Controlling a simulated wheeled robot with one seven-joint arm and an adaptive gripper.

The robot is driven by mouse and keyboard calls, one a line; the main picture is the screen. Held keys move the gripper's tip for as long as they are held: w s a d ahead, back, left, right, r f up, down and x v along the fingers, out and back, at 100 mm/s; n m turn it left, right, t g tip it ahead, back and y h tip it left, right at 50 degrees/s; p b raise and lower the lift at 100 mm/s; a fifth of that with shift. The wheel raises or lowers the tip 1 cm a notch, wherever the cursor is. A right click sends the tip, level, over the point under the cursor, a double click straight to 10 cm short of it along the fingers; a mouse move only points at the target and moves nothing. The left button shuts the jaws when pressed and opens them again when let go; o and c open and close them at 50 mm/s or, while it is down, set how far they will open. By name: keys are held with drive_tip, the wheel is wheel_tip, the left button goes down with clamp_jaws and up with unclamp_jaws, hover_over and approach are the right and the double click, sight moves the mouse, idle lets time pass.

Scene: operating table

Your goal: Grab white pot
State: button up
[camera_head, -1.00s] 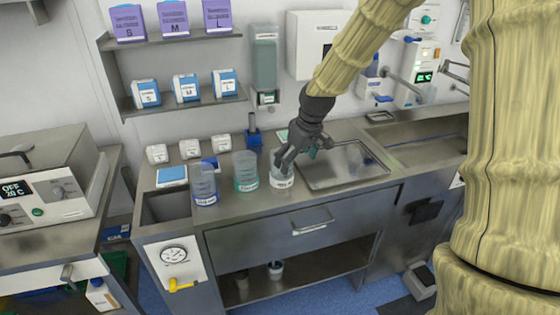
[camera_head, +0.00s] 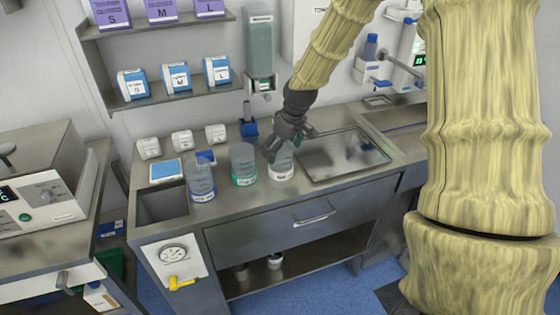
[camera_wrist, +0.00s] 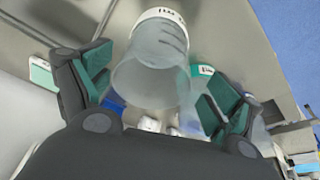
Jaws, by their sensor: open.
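The white pot is a clear beaker with a white label band (camera_head: 282,168), the rightmost of three on the steel counter, just left of the tray. My gripper (camera_head: 274,149) is at its upper part and hides some of it. In the wrist view the pot (camera_wrist: 152,78) is between the two spread, green-padded fingers of my gripper (camera_wrist: 150,92). The fingers are open, with a gap visible on the left; contact on the right cannot be told. The green-banded pot (camera_head: 243,165) and blue-banded pot (camera_head: 201,181) stand to its left.
A steel tray (camera_head: 345,172) lies right of the pot. Small white boxes (camera_head: 182,140) and a blue holder (camera_head: 249,128) stand behind. A dispenser (camera_head: 259,50) hangs on the wall above. Free counter lies in front of the pots.

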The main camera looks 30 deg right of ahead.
drive_tip(key=shift+w+d+f+p, duration=0.1)
drive_tip(key=shift+w+f+p, duration=0.35)
drive_tip(key=shift+f, duration=0.3)
drive_tip(key=shift+w+d+f+p, duration=0.1)
drive_tip(key=shift+w+f+p, duration=0.35)
drive_tip(key=shift+f, duration=0.25)
drive_tip(key=shift+x, duration=1.05)
drive_tip(key=shift+s, duration=0.1)
drive_tip(key=shift+s, duration=0.1)
drive_tip(key=c, duration=0.9)
